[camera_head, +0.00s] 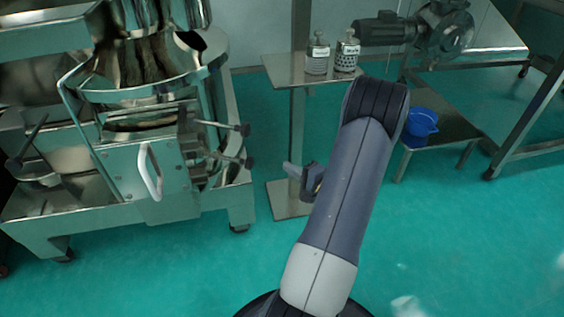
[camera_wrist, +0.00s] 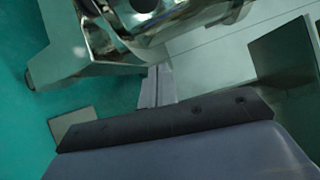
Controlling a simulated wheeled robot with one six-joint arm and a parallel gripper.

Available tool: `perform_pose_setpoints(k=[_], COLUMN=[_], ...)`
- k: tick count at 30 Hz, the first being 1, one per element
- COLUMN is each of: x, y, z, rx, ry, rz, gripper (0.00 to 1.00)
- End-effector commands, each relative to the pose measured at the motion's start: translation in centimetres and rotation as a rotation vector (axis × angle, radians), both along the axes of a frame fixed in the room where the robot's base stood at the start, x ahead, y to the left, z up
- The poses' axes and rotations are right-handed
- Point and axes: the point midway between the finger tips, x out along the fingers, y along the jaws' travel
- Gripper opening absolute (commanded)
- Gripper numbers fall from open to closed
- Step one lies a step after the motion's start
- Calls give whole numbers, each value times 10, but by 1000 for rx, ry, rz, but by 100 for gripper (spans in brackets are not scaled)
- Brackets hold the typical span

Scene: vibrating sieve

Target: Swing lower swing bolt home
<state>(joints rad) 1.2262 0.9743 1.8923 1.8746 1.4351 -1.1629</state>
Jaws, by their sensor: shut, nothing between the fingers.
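The vibrating sieve's steel front plate (camera_head: 120,172) with a white handle (camera_head: 149,170) stands at the left in the head view. Two swing bolts stick out to the right from its right side. The upper swing bolt (camera_head: 225,125) ends in a dark knob. The lower swing bolt (camera_head: 238,160) also ends in a dark knob, lower down. My gripper (camera_head: 288,169) is to the right of both bolts, apart from them in the picture. In the wrist view my gripper's fingers (camera_wrist: 157,86) are shut together and empty. Which bolt shows in that view, I cannot tell.
Steel machine parts (camera_wrist: 95,50) fill the top of the wrist view. A stand (camera_head: 285,70) with two labelled jars is behind my arm. A blue bucket (camera_head: 421,122) sits on a low table at right. Green floor is clear in front.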

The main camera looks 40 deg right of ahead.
Motion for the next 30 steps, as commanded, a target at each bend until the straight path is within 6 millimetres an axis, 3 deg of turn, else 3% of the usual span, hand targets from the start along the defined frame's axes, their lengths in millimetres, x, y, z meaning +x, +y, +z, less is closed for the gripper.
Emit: perform_pose_setpoints(k=[5, 16, 24, 30], x=[21, 99, 87, 84], y=[3, 5, 34, 41], z=[-2, -6, 1, 2], rx=[-2, -2, 1, 0], ry=[0, -1, 0, 1], rz=[8, 10, 5, 4], gripper=[0, 0, 0, 0])
